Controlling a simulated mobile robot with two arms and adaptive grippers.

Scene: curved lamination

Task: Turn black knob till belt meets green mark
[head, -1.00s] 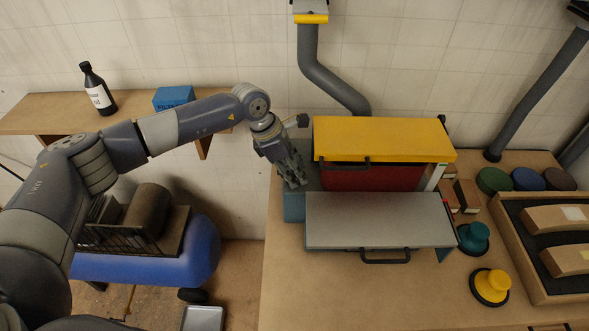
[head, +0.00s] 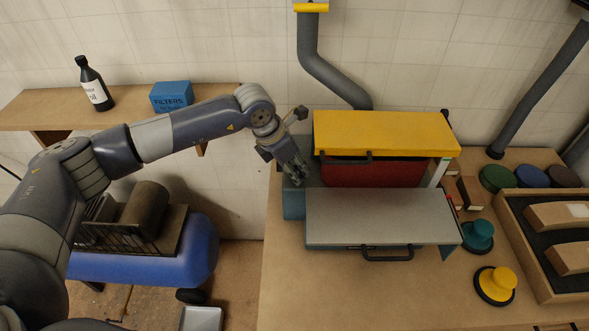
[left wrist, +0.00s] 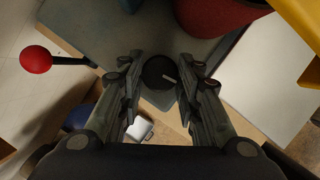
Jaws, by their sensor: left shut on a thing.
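The black knob (left wrist: 158,72) with a pale pointer line shows in the left wrist view, between the fingertips of my left gripper (left wrist: 160,76). The gripper is shut on it. In the head view my left gripper (head: 297,178) points down at the left end of the sander, and its fingers hide the knob. The red belt (head: 372,174) lies under the yellow hood (head: 385,133); part of it also shows in the left wrist view (left wrist: 222,14). A small green spot at the hood's right end may be the mark, too small to tell. My right gripper is out of view.
The grey sander table (head: 380,215) lies in front of the belt. A red ball-ended lever (left wrist: 36,59) stands left of my gripper in the wrist view. Teal (head: 478,235) and yellow (head: 496,284) knobbed pads are on the right. The workbench's front left is clear.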

